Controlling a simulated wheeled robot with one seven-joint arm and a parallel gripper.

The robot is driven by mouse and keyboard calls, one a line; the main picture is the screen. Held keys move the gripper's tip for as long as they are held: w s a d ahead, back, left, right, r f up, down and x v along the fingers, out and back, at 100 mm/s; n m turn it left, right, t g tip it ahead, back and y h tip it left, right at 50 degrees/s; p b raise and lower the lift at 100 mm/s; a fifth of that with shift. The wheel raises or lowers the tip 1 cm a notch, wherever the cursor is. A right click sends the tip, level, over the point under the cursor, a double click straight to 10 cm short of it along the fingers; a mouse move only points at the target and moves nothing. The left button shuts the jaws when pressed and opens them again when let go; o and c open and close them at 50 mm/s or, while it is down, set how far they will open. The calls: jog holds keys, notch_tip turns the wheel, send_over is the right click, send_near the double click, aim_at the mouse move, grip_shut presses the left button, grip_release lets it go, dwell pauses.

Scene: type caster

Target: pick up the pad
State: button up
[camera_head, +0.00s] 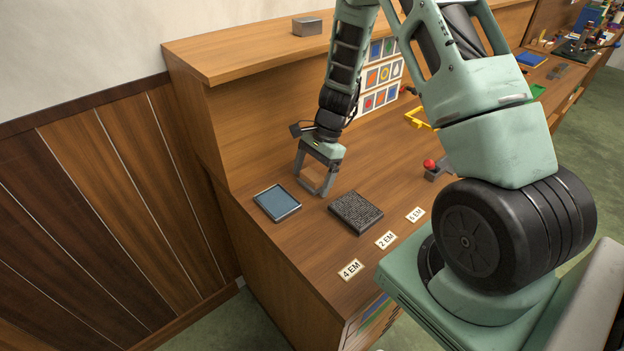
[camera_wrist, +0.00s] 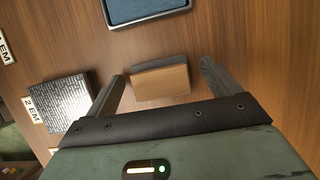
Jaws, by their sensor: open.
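A small block (camera_wrist: 160,84) with a tan face and a grey side lies between the fingers of my gripper (camera_wrist: 163,69) in the wrist view, with a narrow gap on each side. My gripper is open and low over the wooden desk; in the head view (camera_head: 314,188) its fingers partly hide the brown block (camera_head: 315,173). A flat tray-like thing with a blue top and grey rim (camera_head: 277,202) lies left of my gripper; it also shows at the top of the wrist view (camera_wrist: 145,10). Which of these two is the pad I cannot tell for certain.
A dark textured block (camera_head: 355,212) lies right of my gripper, near labels such as "2 EM" (camera_head: 386,240). A red-knobbed device (camera_head: 431,166) and a yellow frame (camera_head: 418,119) stand farther right. A raised shelf (camera_head: 250,50) with a grey block (camera_head: 307,26) rises behind.

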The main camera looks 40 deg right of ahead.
aim_at(312, 174)
jog(key=c, duration=1.1)
jog(key=shift+r, duration=0.15)
notch_tip(312, 174, up, 10)
jog(key=shift+f+b, duration=0.1)
jog(key=shift+b, duration=0.5)
jog(key=shift+o, duration=1.4)
jog(key=shift+c, duration=0.7)
